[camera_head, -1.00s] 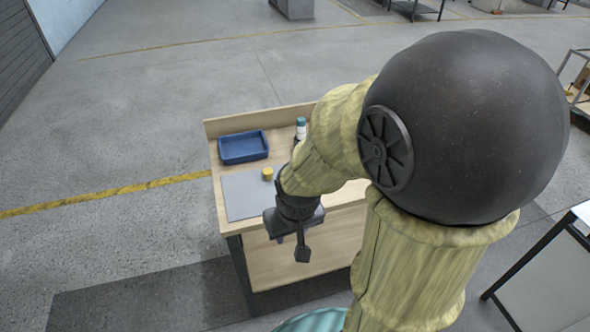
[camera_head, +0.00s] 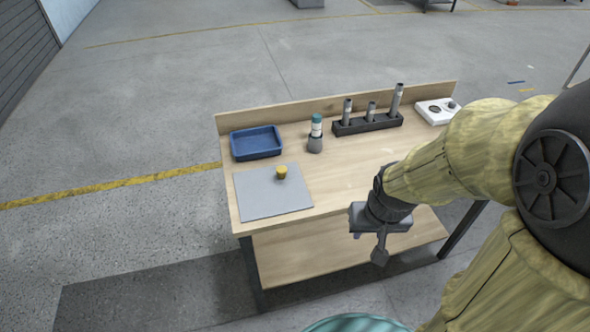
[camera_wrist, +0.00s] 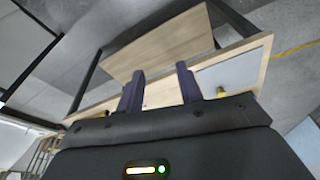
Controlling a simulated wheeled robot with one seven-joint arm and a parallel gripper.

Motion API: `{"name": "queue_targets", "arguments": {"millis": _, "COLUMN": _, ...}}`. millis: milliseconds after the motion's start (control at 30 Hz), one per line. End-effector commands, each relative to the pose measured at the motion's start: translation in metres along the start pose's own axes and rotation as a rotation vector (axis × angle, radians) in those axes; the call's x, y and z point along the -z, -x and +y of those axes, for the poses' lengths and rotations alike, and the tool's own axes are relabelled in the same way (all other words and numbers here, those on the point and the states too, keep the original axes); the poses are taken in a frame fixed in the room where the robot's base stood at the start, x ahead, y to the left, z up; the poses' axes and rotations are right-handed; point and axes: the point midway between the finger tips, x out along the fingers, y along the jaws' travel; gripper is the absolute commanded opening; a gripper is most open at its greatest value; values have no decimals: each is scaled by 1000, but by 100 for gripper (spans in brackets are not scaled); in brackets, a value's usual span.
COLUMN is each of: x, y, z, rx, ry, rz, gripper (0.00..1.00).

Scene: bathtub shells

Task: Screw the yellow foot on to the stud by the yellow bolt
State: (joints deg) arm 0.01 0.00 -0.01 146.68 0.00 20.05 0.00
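A small yellow round piece (camera_head: 282,172), which looks like the yellow foot, sits on a grey mat (camera_head: 262,198) at the left of the wooden bench. My gripper (camera_head: 380,256) hangs off the bench's front edge, to the right of the mat and apart from the yellow piece. In the wrist view my gripper (camera_wrist: 160,85) shows two dark fingers spread apart with nothing between them. Two small yellow spots show beside the fingers there; I cannot tell what they are. I see no bathtub shell, stud or yellow bolt that I can make out.
The bench's middle is clear. A lower shelf (camera_head: 310,260) is empty.

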Motion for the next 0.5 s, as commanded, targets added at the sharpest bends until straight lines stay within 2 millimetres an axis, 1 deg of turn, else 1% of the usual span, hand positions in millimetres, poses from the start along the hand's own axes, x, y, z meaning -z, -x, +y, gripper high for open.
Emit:
{"name": "queue_targets", "arguments": {"millis": 267, "x": 0, "y": 0, "z": 0, "rx": 0, "ry": 0, "rz": 0, "gripper": 36}}
{"name": "queue_targets", "arguments": {"millis": 400, "x": 2, "y": -3, "z": 0, "rx": 0, "ry": -13, "rz": 2, "gripper": 61}}
{"name": "queue_targets", "arguments": {"millis": 500, "x": 9, "y": -13, "z": -3, "rx": 3, "ry": -63, "rz": 10, "gripper": 61}}
